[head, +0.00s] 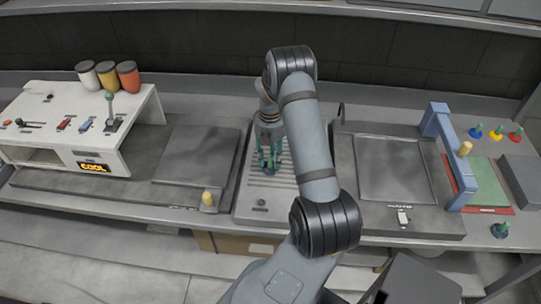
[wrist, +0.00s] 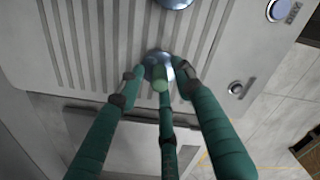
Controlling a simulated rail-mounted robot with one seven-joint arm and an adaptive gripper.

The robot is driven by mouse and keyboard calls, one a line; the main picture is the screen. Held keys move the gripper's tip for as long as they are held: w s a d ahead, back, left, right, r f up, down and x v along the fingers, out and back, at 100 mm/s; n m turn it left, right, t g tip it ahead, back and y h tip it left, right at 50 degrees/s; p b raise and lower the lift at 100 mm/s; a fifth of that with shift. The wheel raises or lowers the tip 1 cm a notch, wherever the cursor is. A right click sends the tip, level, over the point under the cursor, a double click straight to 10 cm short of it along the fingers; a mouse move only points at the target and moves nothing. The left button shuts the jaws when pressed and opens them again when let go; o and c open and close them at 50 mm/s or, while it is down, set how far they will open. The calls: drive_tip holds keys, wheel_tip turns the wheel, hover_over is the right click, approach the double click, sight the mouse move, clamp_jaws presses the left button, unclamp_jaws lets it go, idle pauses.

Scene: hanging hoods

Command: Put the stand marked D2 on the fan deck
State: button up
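The ribbed grey panel in the middle, which I take as the fan deck (head: 250,192), lies under my gripper (head: 269,163). The ribbed surface (wrist: 62,45) also fills the upper left of the wrist view. My gripper (wrist: 160,72) has green jointed fingers pointing down at it. A shiny round disc (wrist: 156,56) lies between the fingertips, with a pale green rounded end in front of it. I cannot tell whether the fingers grip it or only surround it. A green-topped stand (head: 501,230) is at the far right front. No D2 marking is readable.
A blue frame (head: 440,128) stands at the right beside a green plate (head: 489,178), with small blue, yellow and red stands (head: 496,133) behind. A white console (head: 85,120) with a COOL sign stands at left. A flat grey plate (head: 392,168) lies right of the arm.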

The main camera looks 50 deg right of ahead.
sight(271, 157)
wheel_tip(271, 157, up, 12)
drive_tip(key=b, duration=0.1)
drive_tip(key=shift+r, duration=0.15)
idle(0.4)
